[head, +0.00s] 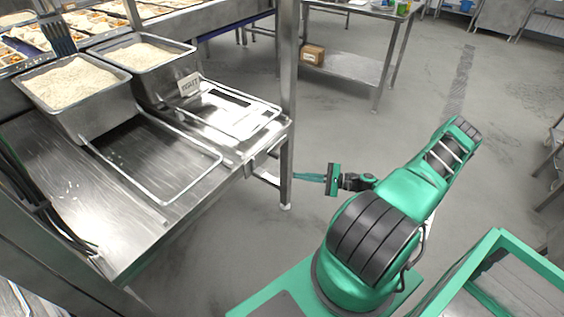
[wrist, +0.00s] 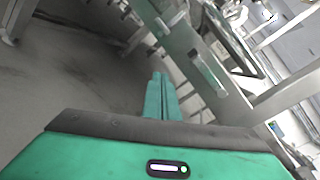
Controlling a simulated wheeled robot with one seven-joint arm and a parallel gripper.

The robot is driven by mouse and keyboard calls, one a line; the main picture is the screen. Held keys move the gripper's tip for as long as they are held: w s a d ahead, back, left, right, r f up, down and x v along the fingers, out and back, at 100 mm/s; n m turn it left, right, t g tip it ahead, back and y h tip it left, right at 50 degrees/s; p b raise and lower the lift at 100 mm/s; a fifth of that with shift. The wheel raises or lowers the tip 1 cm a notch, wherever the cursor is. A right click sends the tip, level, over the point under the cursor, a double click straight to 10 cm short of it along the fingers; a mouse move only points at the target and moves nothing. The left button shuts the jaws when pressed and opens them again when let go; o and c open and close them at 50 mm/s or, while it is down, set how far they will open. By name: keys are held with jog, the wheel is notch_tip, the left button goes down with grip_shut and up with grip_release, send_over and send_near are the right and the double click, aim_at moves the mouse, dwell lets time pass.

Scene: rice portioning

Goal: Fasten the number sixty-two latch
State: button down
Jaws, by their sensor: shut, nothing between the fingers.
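My gripper (head: 297,176) is green, with its two fingers pressed together and empty. It points left at the table's front right leg, and its tips look close to that leg. In the wrist view the shut fingers (wrist: 160,77) point up the picture. A metal bracket-like fitting (head: 262,161) sits on the table's end beside the leg. A raised bar-shaped metal piece (wrist: 208,73) shows right of the fingers in the wrist view, apart from them. No number sixty-two is readable, so I cannot tell which part is the latch.
A steel table (head: 215,200) carries two metal pans of rice (head: 70,85) (head: 140,55) and wire frames (head: 165,165). A small lettered card (head: 189,84) stands by the right pan. A steel post (head: 288,90) rises at the table corner. Open grey floor (head: 400,110) lies to the right.

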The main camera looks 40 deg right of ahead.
jog(key=shift+w+d+f+m+t+h, duration=0.1)
jog(key=shift+d+f+m+t+h, duration=0.15)
jog(key=shift+d+m+t+h, duration=0.45)
jog(key=shift+d+f+m+t+h, duration=0.2)
jog(key=shift+d+m+t, duration=0.2)
jog(key=shift+m+t, duration=0.55)
jog(key=shift+w+d+f+m+t+h, duration=0.1)
jog(key=shift+d+f+m+t+h, duration=0.3)
jog(key=shift+t, duration=0.65)
jog(key=shift+d+r, duration=0.1)
jog(key=shift+r, duration=0.05)
jog(key=w+a+r, duration=0.5)
jog(key=w+a, duration=0.1)
jog(key=w, duration=0.1)
jog(key=shift+w+a+r, duration=0.15)
jog(key=shift+w+a, duration=0.15)
jog(key=shift+w, duration=0.1)
jog(key=shift+r+m, duration=0.1)
jog(key=shift+m, duration=0.15)
